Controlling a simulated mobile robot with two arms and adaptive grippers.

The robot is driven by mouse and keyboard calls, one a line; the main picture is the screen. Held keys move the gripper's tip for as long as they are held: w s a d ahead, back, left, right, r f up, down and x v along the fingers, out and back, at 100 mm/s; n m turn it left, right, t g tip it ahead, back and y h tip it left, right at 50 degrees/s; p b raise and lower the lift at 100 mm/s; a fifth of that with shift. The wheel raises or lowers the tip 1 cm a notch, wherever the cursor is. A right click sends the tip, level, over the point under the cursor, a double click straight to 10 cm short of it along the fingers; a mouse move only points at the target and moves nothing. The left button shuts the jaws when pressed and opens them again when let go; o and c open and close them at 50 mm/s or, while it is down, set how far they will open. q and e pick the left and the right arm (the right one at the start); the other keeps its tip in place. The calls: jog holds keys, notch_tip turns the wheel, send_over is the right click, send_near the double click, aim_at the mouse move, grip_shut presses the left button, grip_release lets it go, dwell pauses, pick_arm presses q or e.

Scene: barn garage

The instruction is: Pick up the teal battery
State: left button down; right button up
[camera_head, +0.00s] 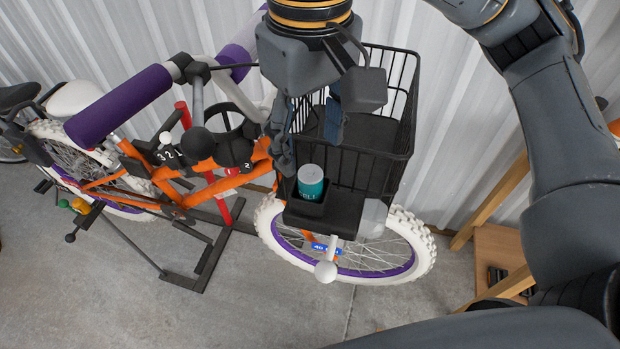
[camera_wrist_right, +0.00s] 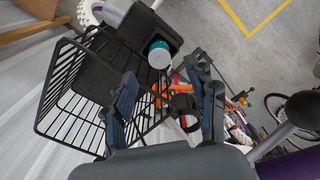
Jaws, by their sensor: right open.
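The teal battery (camera_head: 311,187) is a short teal cylinder with a pale top. It stands upright in a black holder (camera_head: 335,215) on the front of the bicycle's black basket (camera_head: 385,165). In the right wrist view the battery (camera_wrist_right: 159,55) shows beyond the fingertips. My right gripper (camera_head: 307,140) comes down from above, over the near left side of the basket. Its two fingers (camera_wrist_right: 168,88) are apart with nothing held between them, and the battery is apart from them. My left gripper is in neither view.
An orange bicycle (camera_head: 230,180) with purple grips (camera_head: 118,104) and white tyres stands on a dark stand. A handlebar and black mounts are left of my right gripper. A corrugated wall (camera_head: 110,40) is behind. A wooden stool (camera_head: 500,258) stands at the right.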

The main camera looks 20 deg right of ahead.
aim_at(310, 172)
jog(key=shift+f, duration=0.8)
jog(key=shift+f+p, duration=0.4)
jog(key=shift+p, duration=0.05)
notch_tip(310, 172, down, 3)
jog(key=shift+w+r+p, duration=0.1)
jog(key=shift+r+p, duration=0.1)
jog(key=shift+p, duration=0.45)
jog(key=shift+f, duration=0.65)
jog(key=c, duration=0.6)
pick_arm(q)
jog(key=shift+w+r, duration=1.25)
pick_arm(e)
grip_shut()
